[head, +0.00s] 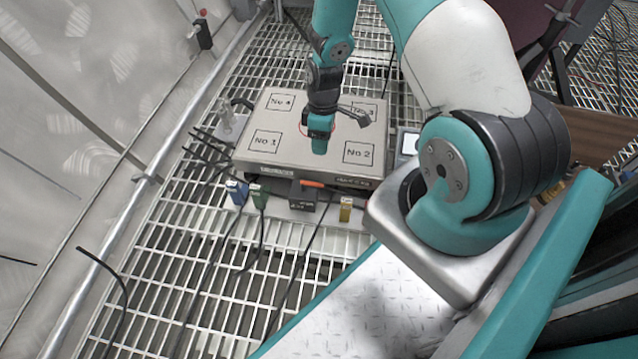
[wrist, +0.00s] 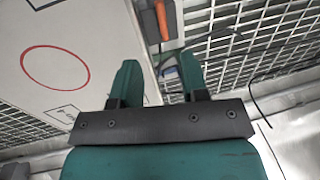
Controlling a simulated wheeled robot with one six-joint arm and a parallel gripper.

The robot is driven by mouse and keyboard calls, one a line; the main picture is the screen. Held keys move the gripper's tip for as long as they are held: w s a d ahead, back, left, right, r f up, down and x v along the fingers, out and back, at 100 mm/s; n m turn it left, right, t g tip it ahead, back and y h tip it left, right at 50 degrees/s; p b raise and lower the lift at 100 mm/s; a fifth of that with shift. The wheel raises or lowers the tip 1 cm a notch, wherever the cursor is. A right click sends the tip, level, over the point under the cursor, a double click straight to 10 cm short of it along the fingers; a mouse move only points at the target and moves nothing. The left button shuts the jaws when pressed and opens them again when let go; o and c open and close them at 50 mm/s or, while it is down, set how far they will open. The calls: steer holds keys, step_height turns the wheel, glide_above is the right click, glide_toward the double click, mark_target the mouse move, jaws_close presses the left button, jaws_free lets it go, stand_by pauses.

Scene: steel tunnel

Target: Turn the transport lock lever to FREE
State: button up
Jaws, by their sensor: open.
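An orange lever (head: 312,184) lies across the top of a small dark block (head: 303,196) at the front side of a grey metal box (head: 216,157). In the wrist view the orange lever (wrist: 162,21) shows at the top, beyond the fingertips. My gripper (head: 319,146) points down over the box top, behind the lever and apart from it. In the wrist view my gripper (wrist: 158,72) has its two teal fingers apart with nothing between them. No FREE label can be read in these frames.
The box top has squares marked No 2, No 3 and No 4 and a red circle (wrist: 54,67). Blue (head: 237,192), green (head: 259,196) and yellow (head: 345,209) connectors stand along the front, with black cables. A small screen unit (head: 409,143) is at right. Floor grating surrounds the box.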

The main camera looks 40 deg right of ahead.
steer(key=f+b, duration=0.2)
steer(key=f, duration=0.2)
steer(key=s+a+f+b, duration=0.1)
steer(key=f+b, duration=0.1)
steer(key=f, duration=0.2)
steer(key=a+f+b, duration=0.1)
steer(key=f+b, duration=0.1)
steer(key=f, duration=0.3)
steer(key=shift+s+a+b, duration=0.1)
steer(key=shift+s+b, duration=0.15)
steer(key=shift+b, duration=0.15)
jaws_close()
